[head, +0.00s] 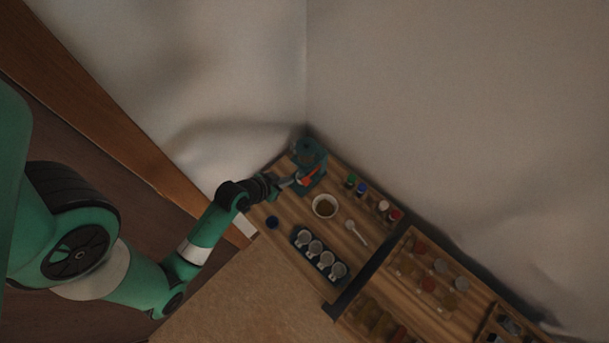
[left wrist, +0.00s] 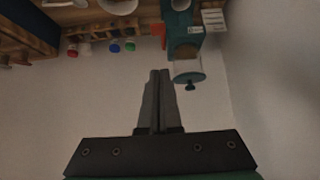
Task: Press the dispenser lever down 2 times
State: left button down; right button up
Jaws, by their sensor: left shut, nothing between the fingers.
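The dispenser is a teal machine (head: 313,153) at the back corner of the wooden counter. Its orange-red lever (head: 308,177) sticks out from its front. In the left wrist view the dispenser (left wrist: 181,40) appears upside down, with a teal lid (left wrist: 189,77), and the orange lever (left wrist: 157,30) shows at its side. My left gripper (head: 290,182) is shut and empty, close beside the lever; the head view does not show clearly whether it touches. In the left wrist view its closed fingers (left wrist: 159,73) appear apart from the lever. My right gripper is not in view.
A bowl with brown contents (head: 325,206), a white spoon (head: 356,233) and a dark tray of several cups (head: 306,252) lie in front of the dispenser. Several small jars with coloured caps (head: 362,188) stand along the wall. A small dark blue item (head: 272,222) lies near my forearm.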

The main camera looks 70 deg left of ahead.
pick_arm(q)
jog(key=shift+w, duration=0.1)
jog(key=b, duration=0.1)
send_near(308, 179)
jog(key=w+a, duration=0.2)
jog(key=w, duration=0.1)
jog(key=f, duration=0.2)
jog(key=f+b, duration=0.1)
jog(key=f, duration=0.1)
jog(key=shift+w, duration=0.35)
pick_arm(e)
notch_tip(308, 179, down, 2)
pick_arm(q)
jog(key=shift+f, duration=0.1)
